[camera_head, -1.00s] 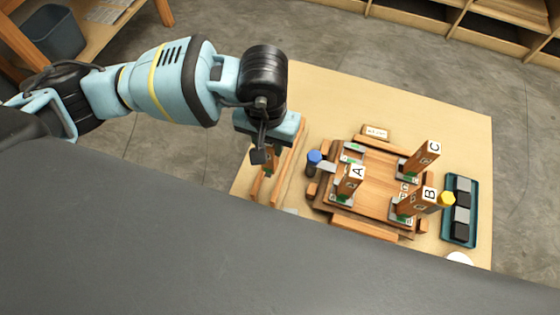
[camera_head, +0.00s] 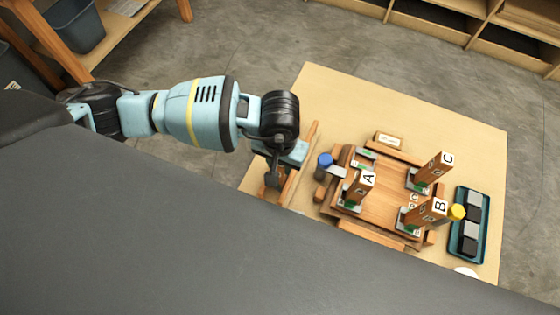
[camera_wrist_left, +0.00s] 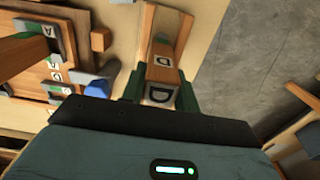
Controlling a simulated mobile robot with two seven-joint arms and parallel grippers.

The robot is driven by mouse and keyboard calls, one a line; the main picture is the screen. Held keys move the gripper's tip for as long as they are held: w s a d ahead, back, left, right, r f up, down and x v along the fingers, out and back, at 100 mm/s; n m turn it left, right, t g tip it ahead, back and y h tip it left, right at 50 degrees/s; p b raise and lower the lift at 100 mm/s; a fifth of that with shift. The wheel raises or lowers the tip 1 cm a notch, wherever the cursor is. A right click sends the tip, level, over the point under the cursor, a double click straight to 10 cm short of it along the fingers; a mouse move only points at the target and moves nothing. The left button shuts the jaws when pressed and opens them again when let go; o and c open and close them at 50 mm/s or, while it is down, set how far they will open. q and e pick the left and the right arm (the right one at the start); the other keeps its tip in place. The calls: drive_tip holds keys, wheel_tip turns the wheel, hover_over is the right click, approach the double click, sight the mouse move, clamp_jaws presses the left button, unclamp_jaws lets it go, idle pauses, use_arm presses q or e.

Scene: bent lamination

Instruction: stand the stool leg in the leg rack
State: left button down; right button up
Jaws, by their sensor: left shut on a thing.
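The stool leg (camera_wrist_left: 160,72) is a wooden bar with a green patch and black D labels. In the left wrist view its labelled end sits between the dark green fingers of my left gripper (camera_wrist_left: 158,95), which is shut on it. In the head view my left gripper (camera_head: 272,182) is low by the wooden rails at the table's left, and the leg is mostly hidden there. The leg rack (camera_head: 385,205) is a square wooden frame right of the gripper. Legs A (camera_head: 360,188), B (camera_head: 428,212) and C (camera_head: 434,168) stand in it. Its far-left corner socket (camera_head: 364,156) looks empty. My right gripper is out of view.
A blue-knobbed clamp (camera_head: 325,160) stands between the rails (camera_head: 300,165) and the rack. A yellow knob (camera_head: 456,211) is near B. A teal tray (camera_head: 468,226) of blocks lies at right. The table's far side (camera_head: 400,105) is clear.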

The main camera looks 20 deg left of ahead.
use_arm(q)
drive_tip(key=shift+f, duration=0.3)
drive_tip(key=shift+f, duration=0.1)
drive_tip(key=c, duration=1.1)
unclamp_jaws()
drive_tip(key=shift+o, duration=0.2)
wheel_tip(320, 180, up, 12)
drive_tip(key=shift+r+p, duration=0.2)
drive_tip(key=shift+p, duration=0.1)
